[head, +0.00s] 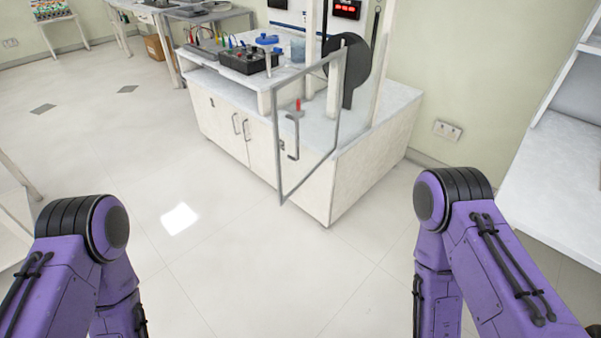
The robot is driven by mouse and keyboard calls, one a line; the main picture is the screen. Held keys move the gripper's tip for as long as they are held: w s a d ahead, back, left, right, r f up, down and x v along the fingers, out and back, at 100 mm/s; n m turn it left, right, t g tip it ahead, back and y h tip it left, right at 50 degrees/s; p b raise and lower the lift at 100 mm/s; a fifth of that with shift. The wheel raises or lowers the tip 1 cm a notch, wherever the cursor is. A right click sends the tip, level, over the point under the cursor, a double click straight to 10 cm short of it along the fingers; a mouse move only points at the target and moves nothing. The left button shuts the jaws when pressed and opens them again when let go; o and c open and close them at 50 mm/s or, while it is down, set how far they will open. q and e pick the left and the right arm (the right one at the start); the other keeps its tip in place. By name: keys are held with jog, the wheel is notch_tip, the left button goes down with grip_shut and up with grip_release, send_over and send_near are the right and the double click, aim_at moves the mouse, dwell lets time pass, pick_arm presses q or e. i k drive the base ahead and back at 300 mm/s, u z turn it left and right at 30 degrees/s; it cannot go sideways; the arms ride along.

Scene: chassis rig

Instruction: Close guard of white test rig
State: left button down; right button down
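The white test rig (372,164) stands ahead, right of centre, as a cabinet with a pale top and upright posts. Its guard (277,150), a clear panel in a grey frame, stands open, swung out past the front of the cabinet. A dark handle (292,137) shows on the guard. A black disc (347,62) and a small red part (298,105) are behind or beside the panel. My two purple arms are at the lower left and lower right, well short of the rig. Both grippers are out of the frame.
A black box with coloured leads (249,60) and a blue item (267,39) sit on the bench left of the guard. A white worktop (555,195) stands at the right. The floor (270,260) between me and the rig is clear.

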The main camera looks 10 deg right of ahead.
aim_at(273, 88)
jog(key=z, duration=0.45)
jog(key=i, duration=1)
